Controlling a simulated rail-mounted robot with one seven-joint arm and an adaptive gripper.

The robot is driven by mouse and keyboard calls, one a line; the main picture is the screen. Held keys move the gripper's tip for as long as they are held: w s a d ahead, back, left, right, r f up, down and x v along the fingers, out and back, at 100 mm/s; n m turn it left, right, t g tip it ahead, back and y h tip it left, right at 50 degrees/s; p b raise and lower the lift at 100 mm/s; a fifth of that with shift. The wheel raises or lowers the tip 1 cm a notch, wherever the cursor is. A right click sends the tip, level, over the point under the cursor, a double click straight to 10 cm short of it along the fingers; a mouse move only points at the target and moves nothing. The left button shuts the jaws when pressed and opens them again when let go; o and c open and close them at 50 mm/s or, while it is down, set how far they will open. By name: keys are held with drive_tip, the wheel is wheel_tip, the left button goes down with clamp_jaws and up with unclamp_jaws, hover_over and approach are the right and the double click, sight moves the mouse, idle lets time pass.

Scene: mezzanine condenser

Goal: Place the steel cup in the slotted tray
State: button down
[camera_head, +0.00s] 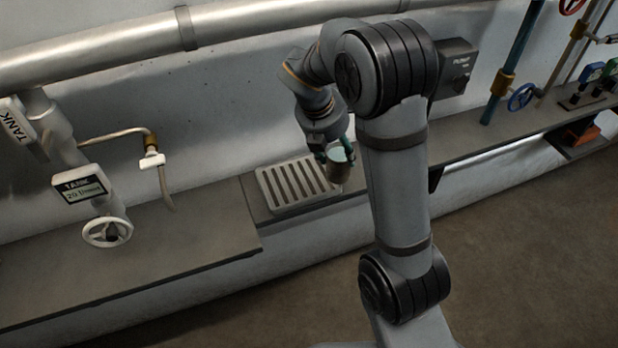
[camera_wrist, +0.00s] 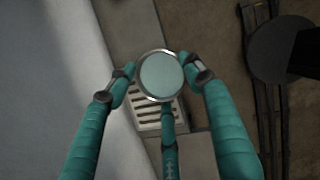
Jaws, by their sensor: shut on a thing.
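The steel cup (camera_head: 340,163) is upright in my gripper (camera_head: 336,157), with pale contents or a pale inside showing at its top. In the wrist view the cup (camera_wrist: 161,76) is seen from above, with teal fingers on both sides of it and one below. The gripper is shut on it. The slotted tray (camera_head: 264,185) lies on the ledge just left of the cup in the head view. In the wrist view the tray (camera_wrist: 143,126) shows below the cup, partly hidden by it and by a finger. The tray looks empty. The cup's height above the ledge is hard to tell.
The ledge (camera_head: 480,140) runs along the wall, with a raised grey shelf (camera_head: 140,262) to the left. A white valve wheel (camera_head: 108,232) and a thin bent pipe (camera_head: 163,175) stand left of the tray. A blue valve wheel (camera_head: 521,97) is at the right.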

drive_tip(key=shift+w+d+r, duration=0.1)
drive_tip(key=shift+w+d, duration=0.05)
drive_tip(key=shift+d, duration=0.25)
drive_tip(key=shift+w+a+f+p, duration=0.5)
drive_tip(key=shift+w+a+f, duration=0.3)
drive_tip(key=shift+a+f, duration=1)
drive_tip(key=shift+w+a+f+p, duration=0.55)
drive_tip(key=shift+w+a+f, duration=0.25)
drive_tip(key=shift+a+f, duration=1)
drive_tip(key=shift+w+a+f+p, duration=0.5)
drive_tip(key=shift+w+a+f, duration=0.3)
drive_tip(key=shift+a+f, duration=1)
drive_tip(key=shift+d+f, duration=0.15)
drive_tip(key=c, duration=0.8)
unclamp_jaws()
drive_tip(key=shift+o, duration=0.2)
drive_tip(key=v, duration=1.2)
